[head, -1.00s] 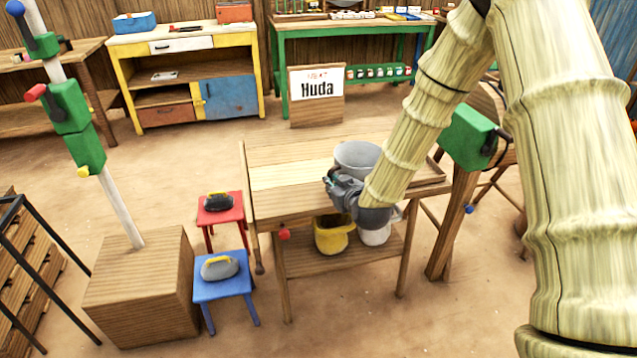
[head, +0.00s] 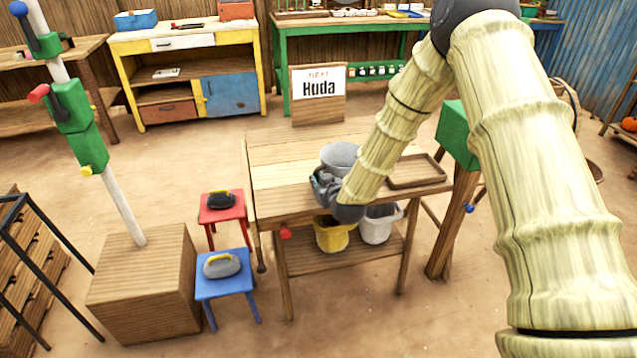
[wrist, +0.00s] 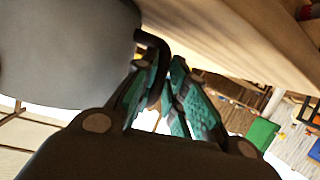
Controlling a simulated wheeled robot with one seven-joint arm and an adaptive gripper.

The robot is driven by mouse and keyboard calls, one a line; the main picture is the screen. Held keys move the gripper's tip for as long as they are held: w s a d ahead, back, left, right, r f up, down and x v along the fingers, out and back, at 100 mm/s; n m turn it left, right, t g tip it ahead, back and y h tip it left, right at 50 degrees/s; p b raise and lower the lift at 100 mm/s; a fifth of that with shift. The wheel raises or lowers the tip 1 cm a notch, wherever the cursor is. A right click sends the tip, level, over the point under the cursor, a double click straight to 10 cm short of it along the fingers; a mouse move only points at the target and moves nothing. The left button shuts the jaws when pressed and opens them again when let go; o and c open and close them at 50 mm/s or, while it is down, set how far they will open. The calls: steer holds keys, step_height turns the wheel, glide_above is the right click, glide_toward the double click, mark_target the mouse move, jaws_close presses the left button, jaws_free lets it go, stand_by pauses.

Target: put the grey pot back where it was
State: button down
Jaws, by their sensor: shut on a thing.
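The grey pot (head: 340,157) is over the wooden table (head: 285,150), near the middle of its top in the head view. My gripper (head: 325,180) is at the pot's near side. In the wrist view the pot's rounded grey wall (wrist: 65,45) fills the upper left. My gripper's green-padded fingers (wrist: 165,92) are closed around the pot's dark handle (wrist: 150,45). The pot looks upright; whether its base touches the tabletop is hidden behind my gripper.
A shallow wooden tray (head: 415,172) lies on the table's right end. A yellow bucket (head: 332,236) and a white bucket (head: 377,226) stand on the shelf below. Red (head: 222,212) and blue (head: 225,287) stools stand left. A green box on a post (head: 458,132) is right.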

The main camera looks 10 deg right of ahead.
steer(key=shift+f, duration=0.1)
steer(key=c, duration=1.5)
jaws_free()
steer(key=shift+o, duration=0.2)
